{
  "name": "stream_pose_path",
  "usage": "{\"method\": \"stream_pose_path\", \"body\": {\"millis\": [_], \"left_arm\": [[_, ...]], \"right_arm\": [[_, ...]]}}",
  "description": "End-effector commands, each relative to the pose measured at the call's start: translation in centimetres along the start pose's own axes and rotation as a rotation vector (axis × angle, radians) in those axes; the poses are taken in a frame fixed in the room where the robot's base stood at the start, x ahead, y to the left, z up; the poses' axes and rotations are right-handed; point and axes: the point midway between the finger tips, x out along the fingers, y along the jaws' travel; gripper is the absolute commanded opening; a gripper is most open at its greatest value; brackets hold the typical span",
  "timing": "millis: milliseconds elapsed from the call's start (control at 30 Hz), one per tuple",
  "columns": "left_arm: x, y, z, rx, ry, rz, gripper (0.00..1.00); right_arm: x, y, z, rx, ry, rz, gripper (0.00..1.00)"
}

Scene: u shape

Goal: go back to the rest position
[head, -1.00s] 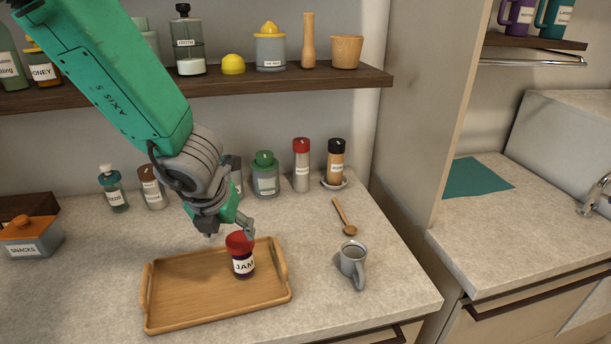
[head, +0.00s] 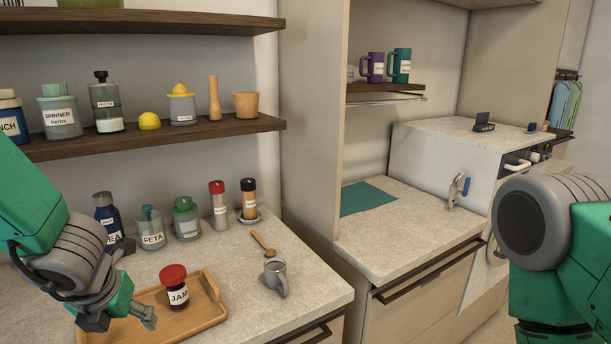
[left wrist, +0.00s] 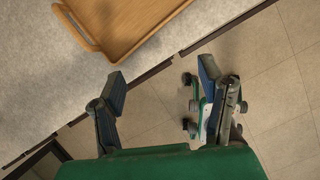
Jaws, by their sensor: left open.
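My left gripper (head: 121,318) is open and empty at the lower left of the head view, over the left part of the wooden tray (head: 208,309). In the left wrist view its two fingers (left wrist: 161,82) are apart with nothing between them. The jam jar (head: 174,288), with its red lid, stands upright on the tray, to the right of the gripper and apart from it. The tray (left wrist: 130,42) also shows in the left wrist view, at the top on the counter. Part of my right arm shows at the right of the head view; its gripper is out of view.
Several jars stand along the wall under a wooden shelf (head: 150,137). A tall panel (head: 312,120) separates this counter from one with a teal cloth (head: 366,198).

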Motion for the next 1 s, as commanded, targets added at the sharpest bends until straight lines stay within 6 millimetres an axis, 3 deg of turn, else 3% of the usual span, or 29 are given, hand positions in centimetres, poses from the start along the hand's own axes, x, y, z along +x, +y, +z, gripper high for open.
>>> {"method": "stream_pose_path", "body": {"millis": [267,567,667,800,900,1000], "left_arm": [[4.9,1.6,-4.3,0.389,0.075,0.066,0.62],[11.9,4.0,-11.9,1.139,0.204,0.093,0.62],[15.0,4.4,-15.6,1.512,0.257,0.062,0.62],[19.9,4.3,-22.9,2.195,0.289,-0.082,0.62],[22.4,3.3,-28.3,2.652,0.221,-0.235,0.62],[23.7,2.2,-32.7,2.989,0.094,-0.381,0.62]], "right_arm": [[1.6,0.0,0.0,0.001,0.002,0.001,0.66],[4.3,0.0,0.2,0.001,0.001,0.0,0.66],[5.6,0.0,0.3,0.0,0.001,0.0,0.66],[8.1,0.0,0.4,0.0,0.001,0.0,0.66],[9.6,-0.1,0.5,0.0,0.001,0.0,0.66],[10.6,-0.1,0.5,0.001,0.001,0.0,0.66]]}}
